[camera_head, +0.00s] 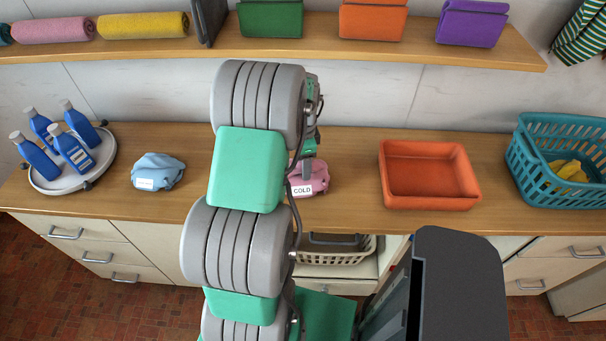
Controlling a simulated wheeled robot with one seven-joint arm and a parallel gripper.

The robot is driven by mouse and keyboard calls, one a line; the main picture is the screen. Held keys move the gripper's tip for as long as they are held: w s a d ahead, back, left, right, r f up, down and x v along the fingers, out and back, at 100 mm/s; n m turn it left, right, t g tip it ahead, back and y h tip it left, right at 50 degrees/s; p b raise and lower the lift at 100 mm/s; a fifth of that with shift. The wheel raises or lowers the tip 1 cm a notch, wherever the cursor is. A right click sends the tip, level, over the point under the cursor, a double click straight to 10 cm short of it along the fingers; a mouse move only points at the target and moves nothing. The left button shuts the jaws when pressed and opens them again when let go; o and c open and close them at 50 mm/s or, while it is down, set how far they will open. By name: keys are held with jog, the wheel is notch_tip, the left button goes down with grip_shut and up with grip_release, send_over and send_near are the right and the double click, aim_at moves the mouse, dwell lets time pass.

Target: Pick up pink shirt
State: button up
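The pink shirt (318,177) lies crumpled on the wooden counter, just right of my arm in the head view. It has a white label reading COLD. Its left part is hidden behind my arm. My gripper (308,168) points down at the shirt's far upper-left side and overlaps it in the picture. I cannot tell whether it touches the shirt. The fingertips are small and mostly hidden, so their opening does not show.
An orange tub (431,189) and a teal basket (562,185) with yellow cloth stand to the right. A blue folded cloth (157,171) and a round tray (47,183) with blue bottles are left. A shelf (130,46) runs above. Counter around the shirt's right side is clear.

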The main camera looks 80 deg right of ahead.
jog(key=shift+f, duration=0.15)
grip_shut()
dwell(0.6)
dwell(0.4)
